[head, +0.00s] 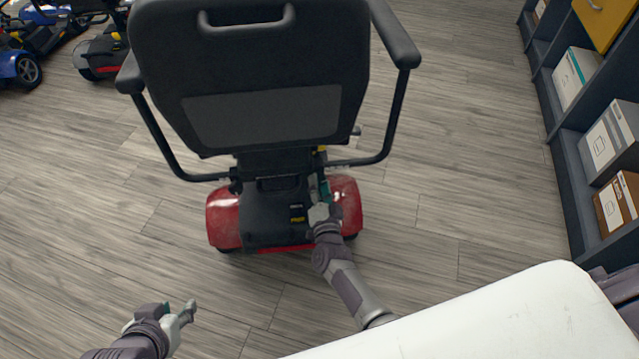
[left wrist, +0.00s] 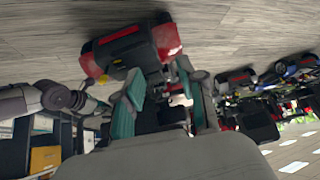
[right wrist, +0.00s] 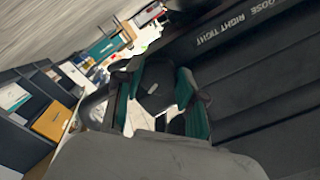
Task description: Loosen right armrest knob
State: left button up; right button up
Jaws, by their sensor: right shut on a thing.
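The red and black scooter (head: 225,213) stands with its seat back (head: 265,75) toward me. The right armrest (head: 397,45) runs down along a bent tube to a bracket under the seat. My right gripper (head: 322,188) reaches in beneath the seat on the right side. In the right wrist view its teal-padded fingers stand on either side of a dark knob (right wrist: 155,88) with a pale mark, and it is shut on it. In the head view the gripper hides the knob. My left gripper (head: 190,311) is open and empty above the floor at lower left; its spread fingers show in the left wrist view (left wrist: 163,98).
Lettering reading "LOOSE RIGHT TIGHT" (right wrist: 232,26) is on a dark surface beside the knob. Shelves with boxes (head: 612,140) stand along the right. Other scooters (head: 45,40) are at the upper left. The wooden floor (head: 120,225) around the scooter is clear.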

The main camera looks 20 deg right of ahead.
pick_arm(q)
jog(key=shift+s+a+f+g, duration=0.2)
jog(key=shift+s+g, duration=0.1)
jog(key=shift+s, duration=0.2)
jog(key=shift+s+a+f+g, duration=0.1)
jog(key=shift+s+f+g, duration=0.15)
jog(key=shift+s, duration=0.25)
pick_arm(e)
jog(key=shift+n, duration=0.7)
jog(key=o, duration=1.1)
pick_arm(q)
jog(key=shift+f, duration=0.1)
pick_arm(e)
jog(key=shift+o, duration=0.2)
